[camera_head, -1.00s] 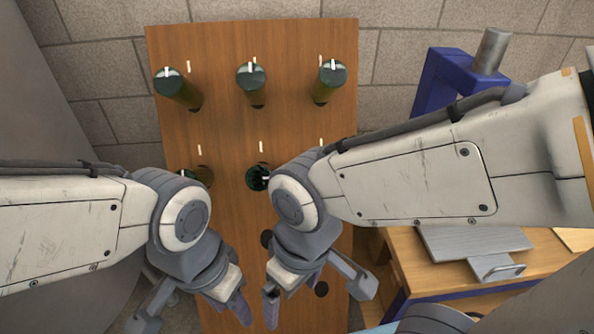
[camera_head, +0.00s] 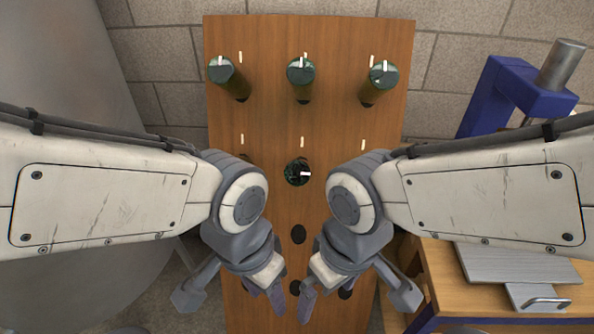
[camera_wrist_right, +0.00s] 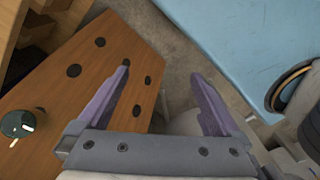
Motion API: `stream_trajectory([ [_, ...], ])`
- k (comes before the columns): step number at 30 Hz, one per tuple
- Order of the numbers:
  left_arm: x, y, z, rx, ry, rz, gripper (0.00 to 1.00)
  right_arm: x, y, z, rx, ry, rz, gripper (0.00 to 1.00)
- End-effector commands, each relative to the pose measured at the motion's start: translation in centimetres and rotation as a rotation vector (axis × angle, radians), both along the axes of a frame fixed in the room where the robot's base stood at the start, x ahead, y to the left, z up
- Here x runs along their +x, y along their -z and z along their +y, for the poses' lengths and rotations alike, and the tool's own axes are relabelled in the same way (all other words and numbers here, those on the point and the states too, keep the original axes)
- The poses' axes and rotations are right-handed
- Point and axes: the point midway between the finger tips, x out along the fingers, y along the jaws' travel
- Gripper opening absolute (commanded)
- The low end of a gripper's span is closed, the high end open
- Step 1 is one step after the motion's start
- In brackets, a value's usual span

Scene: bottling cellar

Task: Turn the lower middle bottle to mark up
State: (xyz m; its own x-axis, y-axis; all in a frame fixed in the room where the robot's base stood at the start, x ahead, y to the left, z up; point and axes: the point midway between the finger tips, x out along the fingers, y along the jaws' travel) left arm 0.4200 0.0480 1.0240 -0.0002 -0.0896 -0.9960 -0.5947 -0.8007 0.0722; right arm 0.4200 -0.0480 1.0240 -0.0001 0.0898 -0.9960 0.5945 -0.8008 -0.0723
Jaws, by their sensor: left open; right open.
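The lower middle bottle (camera_head: 292,179) is dark green and sits in the wooden board, its end facing me. The bottle also shows at the left edge of the right wrist view (camera_wrist_right: 17,125). My left gripper (camera_head: 232,295) is open and empty, below and left of the bottle. My right gripper (camera_head: 354,297) is open and empty, below and right of it; its spread fingers show in the right wrist view (camera_wrist_right: 160,103). Neither touches the bottle.
Three upper bottles stick out of the board (camera_head: 270,120): left (camera_head: 232,82), middle (camera_head: 301,78) and right (camera_head: 379,82). Empty holes (camera_head: 298,234) lie lower down. My arms hide the lower row's sides. A bench with a blue frame (camera_head: 500,95) stands right.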

Motion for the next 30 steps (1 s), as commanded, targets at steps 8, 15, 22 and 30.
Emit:
stream_trajectory([
  [8,0.0,-2.5,0.0,0.0,0.0,0.0,0.5,7.4,-2.5,1.9,-0.059,0.135,-0.077,1.0],
  [15,0.0,-6.1,0.0,0.0,0.0,0.0,0.5,22.0,-3.4,4.6,-0.117,0.382,-0.248,1.0],
  [22,0.0,-8.1,0.0,0.0,0.0,0.0,0.5,31.5,-1.4,5.7,-0.111,0.536,-0.366,1.0],
  [30,0.0,-8.6,0.0,0.0,0.0,0.0,0.5,34.4,0.3,5.8,-0.103,0.581,-0.401,1.0],
])
